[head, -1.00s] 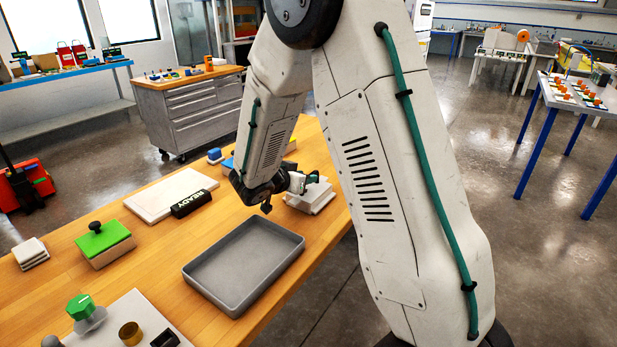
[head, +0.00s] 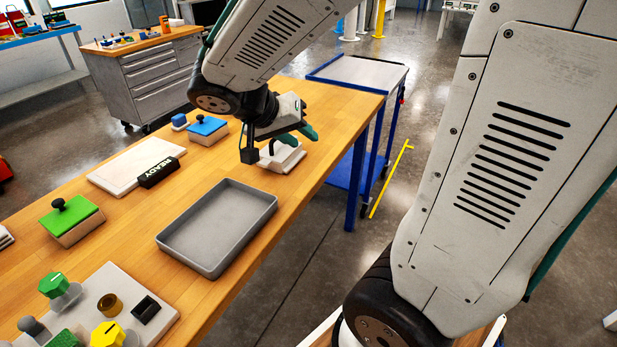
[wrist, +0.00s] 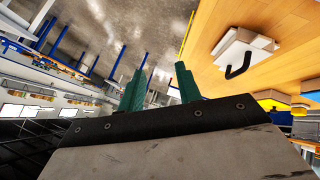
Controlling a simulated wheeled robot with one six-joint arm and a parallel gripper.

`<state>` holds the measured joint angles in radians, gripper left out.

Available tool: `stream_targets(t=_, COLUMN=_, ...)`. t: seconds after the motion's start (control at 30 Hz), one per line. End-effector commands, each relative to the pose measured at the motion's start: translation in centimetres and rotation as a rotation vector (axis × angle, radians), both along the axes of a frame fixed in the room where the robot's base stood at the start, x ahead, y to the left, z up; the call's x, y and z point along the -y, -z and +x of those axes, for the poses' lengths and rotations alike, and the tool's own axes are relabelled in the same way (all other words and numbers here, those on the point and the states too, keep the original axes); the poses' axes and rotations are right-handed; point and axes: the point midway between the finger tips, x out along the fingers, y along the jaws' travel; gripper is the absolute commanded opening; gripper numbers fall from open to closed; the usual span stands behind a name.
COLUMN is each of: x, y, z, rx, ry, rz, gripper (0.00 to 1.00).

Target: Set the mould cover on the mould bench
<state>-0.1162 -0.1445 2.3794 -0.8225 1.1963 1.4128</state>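A pale, flat stepped block with a dark bent handle, which looks like the mould cover, sits near the right edge of the wooden bench (head: 225,285) in the head view (head: 287,160). The same block shows at the upper right of the wrist view (wrist: 240,48), its handle standing clear. My gripper (head: 300,134) has green fingers and hangs just above and beside the block in the head view. In the wrist view the fingers (wrist: 160,80) are spread with nothing between them. I cannot tell which surface is the mould bench.
A grey tray (head: 217,228), a white board (head: 128,172), a black READY sign (head: 158,174), and green-topped (head: 72,217) and blue-topped (head: 206,127) blocks stand on the wooden bench. A fixture plate (head: 150,322) is at front left. A blue trolley (head: 355,72) stands beyond the bench.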

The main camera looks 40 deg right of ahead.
Motion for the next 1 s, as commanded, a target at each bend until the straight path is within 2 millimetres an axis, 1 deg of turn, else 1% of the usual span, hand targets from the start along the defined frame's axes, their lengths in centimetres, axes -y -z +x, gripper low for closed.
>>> stream_targets(t=0.03, x=-0.4, y=-0.8, z=-2.3, rx=-0.046, ry=-0.037, rz=0.077, gripper=0.34)
stream_targets(t=0.1, x=-1.5, y=-1.3, z=-5.1, rx=-0.12, ry=-0.12, rz=0.191, gripper=0.34)
stream_targets(t=0.2, x=-3.4, y=-1.8, z=-8.6, rx=-0.191, ry=-0.28, rz=0.354, gripper=0.34)
stream_targets(t=0.3, x=-5.7, y=-2.2, z=-11.4, rx=-0.22, ry=-0.463, rz=0.493, gripper=0.34)
stream_targets(t=0.4, x=-7.6, y=-2.5, z=-13.3, rx=-0.22, ry=-0.633, rz=0.587, gripper=0.34)
stream_targets(t=0.5, x=-9.1, y=-2.7, z=-14.5, rx=-0.209, ry=-0.763, rz=0.641, gripper=0.34)
stream_targets(t=0.63, x=-10.0, y=-2.9, z=-15.1, rx=-0.202, ry=-0.847, rz=0.668, gripper=0.34)
stream_targets(t=1.0, x=-10.1, y=-2.9, z=-15.1, rx=-0.203, ry=-0.859, rz=0.67, gripper=0.34)
